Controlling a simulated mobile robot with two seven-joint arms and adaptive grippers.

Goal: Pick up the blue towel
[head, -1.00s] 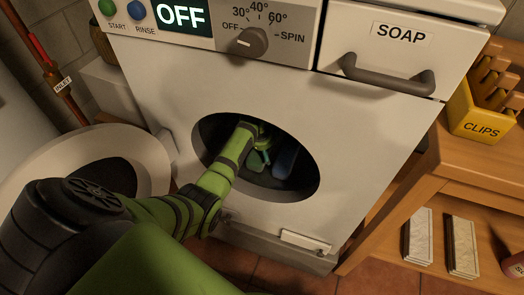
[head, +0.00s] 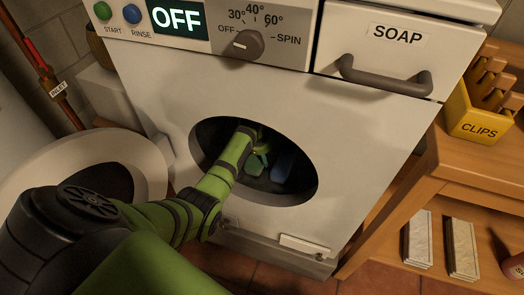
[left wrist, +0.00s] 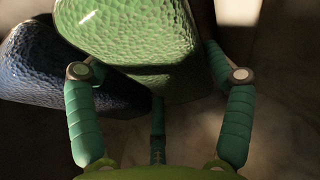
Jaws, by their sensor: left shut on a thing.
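The blue towel (head: 283,166) lies inside the washing machine's drum (head: 296,191), to the right of my left gripper (head: 262,155) in the head view. In the left wrist view the blue towel (left wrist: 45,70) is a dark bundle at the left, partly behind one finger. A green towel (left wrist: 135,35) sits between the two fingers of my left gripper (left wrist: 160,74), which is shut on it. In the head view the gripper's tip is small and in shadow. My right gripper is not in view.
The machine's round door (head: 130,150) stands open at the left. A soap drawer (head: 375,55) is above right, shut. A wooden shelf (head: 440,195) with a yellow clips box (head: 477,125) stands at the right. The drum opening's rim surrounds my left forearm.

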